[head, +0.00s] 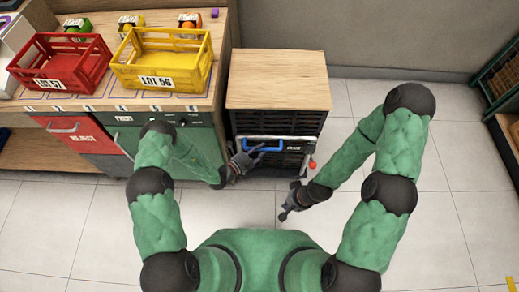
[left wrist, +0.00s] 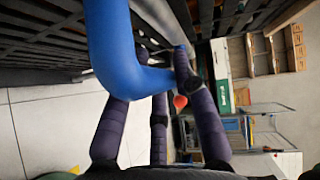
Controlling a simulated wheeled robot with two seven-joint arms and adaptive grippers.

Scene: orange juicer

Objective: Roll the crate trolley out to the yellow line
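The crate trolley (head: 293,130) is a dark slatted unit standing below a wooden top, with a pale labelled front bar and a blue handle (head: 264,147). A red knob (head: 312,164) is at its front right. My left gripper (head: 256,152) is at the handle, its fingers spread. In the left wrist view the blue handle (left wrist: 113,45) passes close by the parted fingers (left wrist: 160,85); firm contact cannot be told. My right gripper (head: 288,200) is empty over the floor in front of the trolley, its fingers apart. A bit of yellow line (head: 511,285) shows at the bottom right.
A workbench (head: 205,101) on the left bears a red crate (head: 62,65) and a yellow crate (head: 160,62). A green cabinet (head: 125,135) is left of the trolley. A shelf rack (head: 497,75) stands far right. The tiled floor (head: 450,200) to the right is clear.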

